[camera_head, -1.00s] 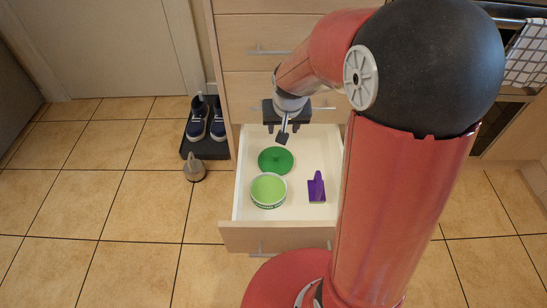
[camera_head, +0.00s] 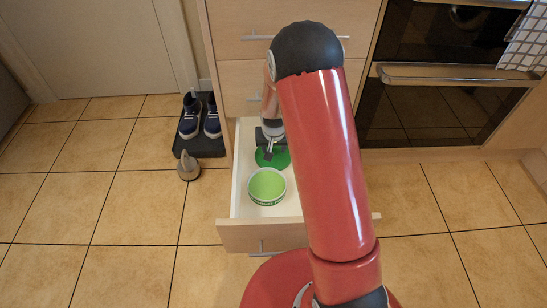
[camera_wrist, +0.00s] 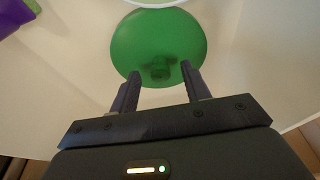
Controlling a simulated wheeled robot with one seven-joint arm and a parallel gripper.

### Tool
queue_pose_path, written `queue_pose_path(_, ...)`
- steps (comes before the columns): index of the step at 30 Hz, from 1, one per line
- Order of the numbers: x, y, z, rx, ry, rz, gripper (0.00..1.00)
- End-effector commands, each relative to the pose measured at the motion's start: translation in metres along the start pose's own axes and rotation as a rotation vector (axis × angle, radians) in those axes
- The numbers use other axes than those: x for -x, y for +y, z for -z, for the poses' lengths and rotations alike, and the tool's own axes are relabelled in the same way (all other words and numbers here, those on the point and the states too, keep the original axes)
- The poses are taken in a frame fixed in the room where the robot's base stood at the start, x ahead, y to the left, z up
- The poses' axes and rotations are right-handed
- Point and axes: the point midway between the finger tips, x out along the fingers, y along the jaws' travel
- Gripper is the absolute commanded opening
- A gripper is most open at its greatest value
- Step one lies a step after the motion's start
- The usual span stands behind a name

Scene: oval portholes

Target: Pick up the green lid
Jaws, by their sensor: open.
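The green lid (camera_head: 281,160) lies flat in the open drawer, behind the green bowl, partly hidden by my gripper and arm. In the wrist view the round lid (camera_wrist: 158,42) has a small dark-looking knob area between my fingertips. My gripper (camera_head: 268,152) is above the lid in the head view. In the wrist view my gripper (camera_wrist: 158,78) is open, its two fingers apart over the near part of the lid. I cannot tell whether the fingers touch it.
The light green bowl (camera_head: 267,187) stands in the drawer (camera_head: 246,215) in front of the lid. A purple item (camera_wrist: 14,14) shows at the wrist view's upper left. Shoes (camera_head: 200,118) on a dark tray and a grey object (camera_head: 188,168) are on the floor at left.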

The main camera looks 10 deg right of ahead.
Motion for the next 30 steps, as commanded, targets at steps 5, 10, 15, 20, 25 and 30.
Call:
queue_pose_path(5, -0.0156, -0.0004, -0.0003, 0.000, 0.000, 0.000, 0.47)
queue_pose_path(10, -0.0154, -0.0004, 0.0000, 0.000, 0.001, 0.000, 0.47)
queue_pose_path(15, -0.0153, -0.0004, 0.0000, 0.000, 0.001, 0.000, 0.31)
queue_pose_path(20, -0.0152, -0.0004, -0.0001, 0.000, 0.001, 0.000, 0.10)
queue_pose_path(25, -0.0151, -0.0003, 0.0000, 0.000, 0.001, 0.000, 0.00)
queue_pose_path(30, -0.0140, -0.0004, 0.0003, 0.000, 0.001, 0.000, 0.00)
